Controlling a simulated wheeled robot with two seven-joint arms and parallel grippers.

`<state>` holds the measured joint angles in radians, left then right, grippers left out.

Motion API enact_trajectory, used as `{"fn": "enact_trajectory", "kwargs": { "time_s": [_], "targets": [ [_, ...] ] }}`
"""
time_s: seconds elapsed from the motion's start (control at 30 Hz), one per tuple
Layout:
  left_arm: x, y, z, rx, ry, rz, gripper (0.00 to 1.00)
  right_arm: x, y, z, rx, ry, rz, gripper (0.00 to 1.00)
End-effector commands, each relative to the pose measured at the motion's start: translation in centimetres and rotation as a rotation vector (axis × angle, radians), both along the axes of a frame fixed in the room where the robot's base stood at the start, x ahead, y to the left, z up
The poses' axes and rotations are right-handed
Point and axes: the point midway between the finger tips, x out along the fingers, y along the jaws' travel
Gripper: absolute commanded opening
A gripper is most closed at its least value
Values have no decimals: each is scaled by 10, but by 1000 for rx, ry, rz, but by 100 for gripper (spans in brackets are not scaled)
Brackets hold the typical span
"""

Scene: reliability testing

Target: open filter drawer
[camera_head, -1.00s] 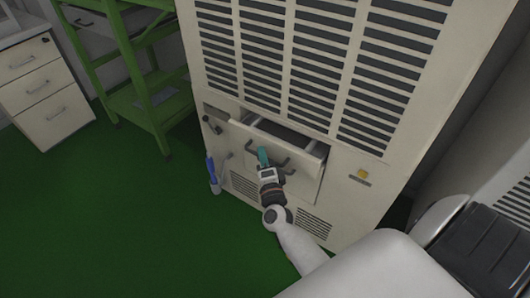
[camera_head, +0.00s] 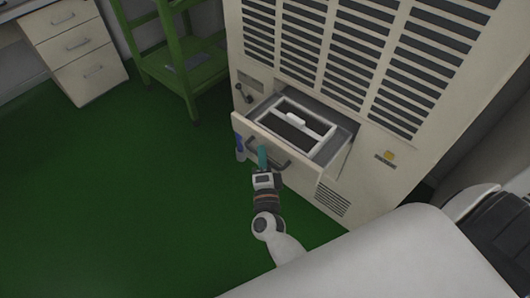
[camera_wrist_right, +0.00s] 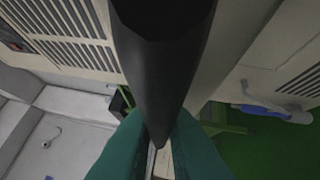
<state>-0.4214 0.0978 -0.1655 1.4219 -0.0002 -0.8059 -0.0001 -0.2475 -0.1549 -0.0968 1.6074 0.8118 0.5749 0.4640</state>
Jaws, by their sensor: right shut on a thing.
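The filter drawer (camera_head: 305,178) stands pulled out from the lower front of the tall cream cabinet (camera_head: 385,180) in the head view. A filter with a pale frame and white grip (camera_head: 296,119) lies inside it. My right gripper (camera_head: 262,156), with teal fingers, is at the dark handle (camera_head: 283,163) on the drawer front and shut on it. In the right wrist view the dark handle bar (camera_wrist_right: 163,70) runs between the teal fingers (camera_wrist_right: 158,145). My left gripper is not in view.
A green shelf rack (camera_head: 185,70) and a white drawer unit (camera_head: 85,55) stand at the back left. The green floor (camera_head: 120,190) is clear on the left.

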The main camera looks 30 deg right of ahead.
Motion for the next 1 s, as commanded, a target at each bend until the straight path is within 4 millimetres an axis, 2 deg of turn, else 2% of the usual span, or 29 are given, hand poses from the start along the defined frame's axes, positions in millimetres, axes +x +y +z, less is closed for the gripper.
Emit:
{"fn": "enact_trajectory", "kwargs": {
  "time_s": [0.17, 0.2, 0.3, 0.33, 0.67, 0.77, 1.0],
  "targets": [
    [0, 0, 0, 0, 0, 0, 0, 0, 0, -1, 0, 2, 1, 0],
    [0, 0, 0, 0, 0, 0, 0, 0, 0, -1, 0, 3, 0, 14],
    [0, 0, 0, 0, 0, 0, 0, 0, 0, -1, 1, 2, 1, 30],
    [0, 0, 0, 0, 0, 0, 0, 0, 0, -1, 1, 2, 1, 33],
    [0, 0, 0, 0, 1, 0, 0, -4, 1, -1, 1, 2, 0, 33],
    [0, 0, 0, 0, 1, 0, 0, -14, 5, -3, 2, 4, 2, 33],
    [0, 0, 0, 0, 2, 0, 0, -60, 24, -11, 0, 7, 1, 33]
  ]
}}
